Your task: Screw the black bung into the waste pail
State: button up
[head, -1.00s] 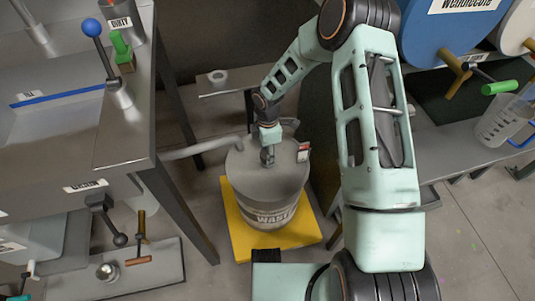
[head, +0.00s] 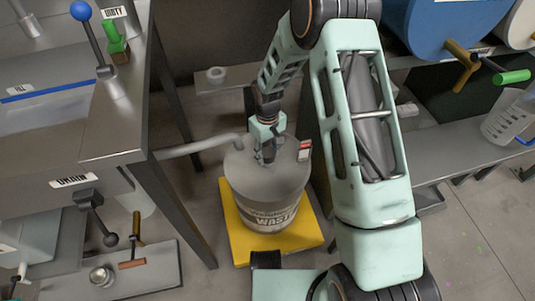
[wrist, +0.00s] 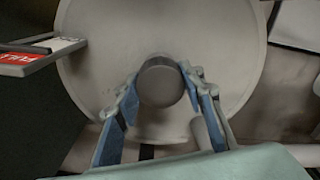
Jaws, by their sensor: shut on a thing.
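The grey waste pail (head: 262,205), labelled WASTE, stands upright on a yellow platform (head: 236,240) in the head view. Its pale round lid fills much of the wrist view (wrist: 90,60). My gripper (head: 266,160) is over the lid, pointing down. In the wrist view its blue-padded fingers (wrist: 160,88) are closed on either side of the dark round bung (wrist: 160,80), which shows end-on over the lid. The lid's opening is hidden, and I cannot tell how deep the bung sits in it.
A grey drain pipe (head: 200,147) reaches the pail's left rim. A red and white tag (wrist: 40,55) sticks out at the rim; it is at the right in the head view. A steel bench (head: 115,130) stands left, a shelf with drums right.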

jog(key=o, duration=1.1)
jog(key=n+p, duration=0.1)
jog(key=n, duration=0.6)
jog(key=shift+r+p, duration=0.15)
jog(key=shift+p, duration=0.2)
jog(key=n+p, duration=0.1)
jog(key=n, duration=0.3)
jog(key=n+p, duration=0.1)
jog(key=n, duration=0.2)
jog(key=shift+c, duration=0.4)
